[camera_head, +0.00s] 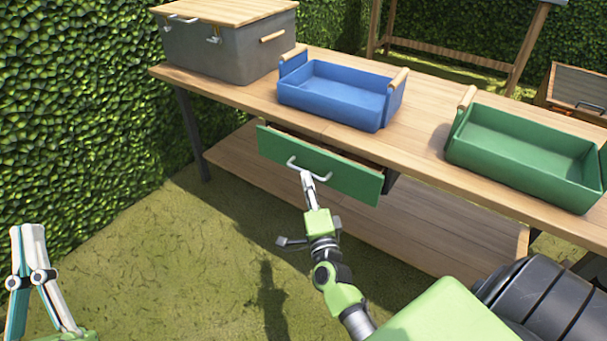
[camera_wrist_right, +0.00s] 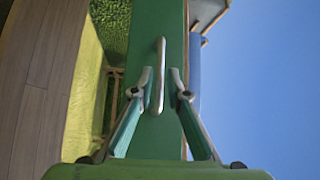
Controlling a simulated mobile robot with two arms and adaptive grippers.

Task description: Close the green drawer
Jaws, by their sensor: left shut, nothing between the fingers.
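The green drawer (camera_head: 335,175) hangs under the wooden table and stands partly open, its front out past the table edge. Its light metal handle (camera_head: 309,170) is on the front face and also shows upright in the right wrist view (camera_wrist_right: 160,75). My right gripper (camera_head: 307,176) is at the handle. In the right wrist view my right gripper (camera_wrist_right: 162,76) has its fingertips on either side of the handle, with a gap visible on the right side. My left gripper (camera_head: 27,228) is shut and empty at the lower left, far from the drawer.
On the wooden table (camera_head: 425,150) stand a blue tray (camera_head: 330,108), a green tray (camera_head: 510,165) and a grey box (camera_head: 235,50) with a wooden lid. A lower shelf (camera_head: 430,235) runs beneath. A hedge (camera_head: 80,100) is at the left. Grass in front is clear.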

